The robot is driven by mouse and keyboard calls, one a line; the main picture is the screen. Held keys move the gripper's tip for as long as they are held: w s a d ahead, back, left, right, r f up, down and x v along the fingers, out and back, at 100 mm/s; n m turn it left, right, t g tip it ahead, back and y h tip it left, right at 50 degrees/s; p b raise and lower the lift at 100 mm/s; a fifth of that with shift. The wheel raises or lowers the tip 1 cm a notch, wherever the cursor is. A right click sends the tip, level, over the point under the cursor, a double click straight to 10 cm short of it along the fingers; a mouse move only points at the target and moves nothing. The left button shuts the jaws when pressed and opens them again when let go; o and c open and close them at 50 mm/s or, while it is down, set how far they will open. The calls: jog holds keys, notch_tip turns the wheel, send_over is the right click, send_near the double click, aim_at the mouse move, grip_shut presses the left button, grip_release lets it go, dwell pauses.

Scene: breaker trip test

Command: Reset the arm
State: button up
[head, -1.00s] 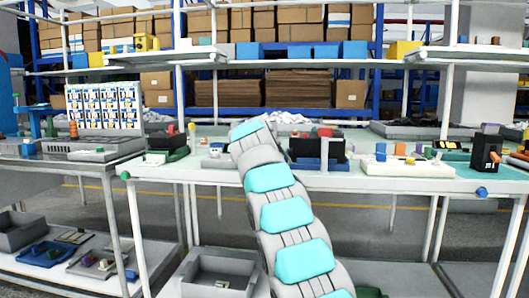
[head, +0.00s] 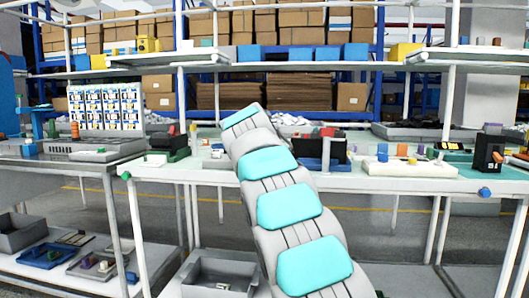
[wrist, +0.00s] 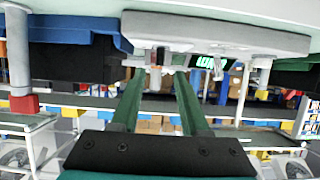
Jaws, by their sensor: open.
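My arm (head: 290,208), grey with cyan panels, rises from the bottom of the head view and leans up and left in front of the workbench (head: 385,180). Its far end hides my gripper in that view. In the wrist view my gripper (wrist: 158,78) shows as two green fingers standing apart, with nothing between them. Beyond the fingertips in that view is a pale grey block-like fixture (wrist: 215,35); I cannot tell the exact distance to it.
A breaker panel (head: 106,107) stands on the left bench. A black device in a blue holder (head: 320,150), a white tray (head: 410,168) and a black box (head: 488,152) are on the workbench. A grey bin (head: 220,278) sits low beside my arm.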

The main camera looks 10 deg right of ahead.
jog(key=shift+s+a+r, duration=0.15)
jog(key=shift+s+r, duration=0.05)
jog(key=shift+s, duration=0.35)
jog(key=s+d+f+n+g+y, duration=0.1)
jog(key=s+d+f+g, duration=0.3)
jog(key=s+f, duration=0.7)
jog(key=s+d+f+g, duration=0.4)
jog(key=s+f, duration=0.4)
jog(key=s, duration=0.8)
jog(key=s+a+f+n+g+y, duration=0.1)
jog(key=s+f, duration=0.4)
jog(key=s, duration=0.6)
jog(key=s+a+f+g+y, duration=0.1)
jog(key=s+a+f+g, duration=0.2)
jog(key=s, duration=0.9)
jog(key=s+a+f+n+g+y+p, duration=0.1)
jog(key=s+f+g, duration=0.1)
jog(key=s+f, duration=0.7)
jog(key=s, duration=0.3)
jog(key=shift+a+n+g, duration=0.3)
jog(key=shift+a, duration=0.1)
jog(key=shift+d+f, duration=0.1)
